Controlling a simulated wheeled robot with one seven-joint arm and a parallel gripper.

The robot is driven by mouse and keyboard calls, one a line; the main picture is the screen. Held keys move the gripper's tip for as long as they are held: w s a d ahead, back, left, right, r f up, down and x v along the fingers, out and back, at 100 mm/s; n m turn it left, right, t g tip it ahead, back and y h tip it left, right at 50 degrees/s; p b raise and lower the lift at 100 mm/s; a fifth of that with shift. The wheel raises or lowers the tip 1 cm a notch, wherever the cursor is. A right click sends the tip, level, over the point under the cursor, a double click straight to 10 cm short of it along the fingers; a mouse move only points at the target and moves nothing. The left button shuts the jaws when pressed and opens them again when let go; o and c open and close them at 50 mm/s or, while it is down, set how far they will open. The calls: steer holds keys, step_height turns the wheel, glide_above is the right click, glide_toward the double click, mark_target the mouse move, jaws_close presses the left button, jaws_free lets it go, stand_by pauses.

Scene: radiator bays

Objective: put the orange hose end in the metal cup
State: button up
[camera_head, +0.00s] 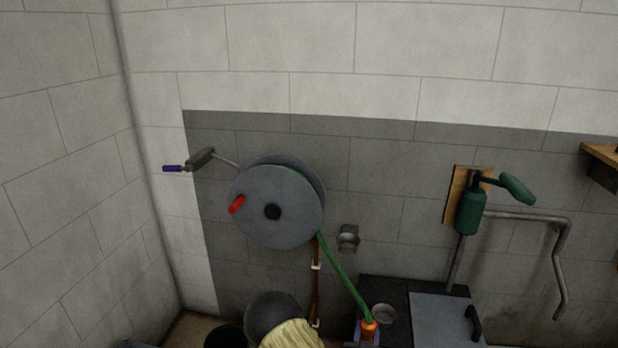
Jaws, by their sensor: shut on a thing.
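The orange hose end (369,327) is at the bottom of the view, on the green hose (343,276) that runs down from the grey reel (270,205). My gripper (368,336) is shut on the hose end; only its fingertips show, and the rest is cut off by the lower edge. A small metal cup (348,238) is fixed on the wall right of the reel. A round grey metal dish or cup (384,313) is just right of and above the hose end; I cannot tell whether they touch.
The reel has a red handle (236,205). A dark cabinet top (384,287) and grey lid (440,316) lie at lower right. A green hand pump (470,211) and bent pipe (560,235) are on the right wall.

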mark_target(369, 324)
step_height(369, 324, up, 3)
steer(key=p, duration=0.3)
steer(key=shift+s+f+n+y, duration=0.1)
steer(key=shift+f+n+y, duration=0.1)
steer(key=shift+n+y, duration=0.1)
steer(key=r+p, duration=0.1)
steer(key=p, duration=0.2)
steer(key=shift+s+a+r+n+y, duration=0.1)
steer(key=shift+s+r+n+y, duration=0.2)
steer(key=shift+s+r+y, duration=0.1)
steer(key=r+y+p, duration=0.1)
steer(key=p, duration=0.1)
steer(key=r+n+p, duration=0.1)
steer(key=p, duration=0.1)
steer(key=r+y+p, duration=0.1)
steer(key=p, duration=0.1)
steer(key=shift+s+r+y+p, duration=0.3)
steer(key=shift+s+r+p, duration=0.05)
steer(key=shift+f, duration=0.1)
steer(key=s+f, duration=0.4)
steer(key=f, duration=0.1)
steer(key=shift+s+f, duration=0.2)
steer(key=shift+f, duration=0.05)
steer(key=shift+n, duration=0.3)
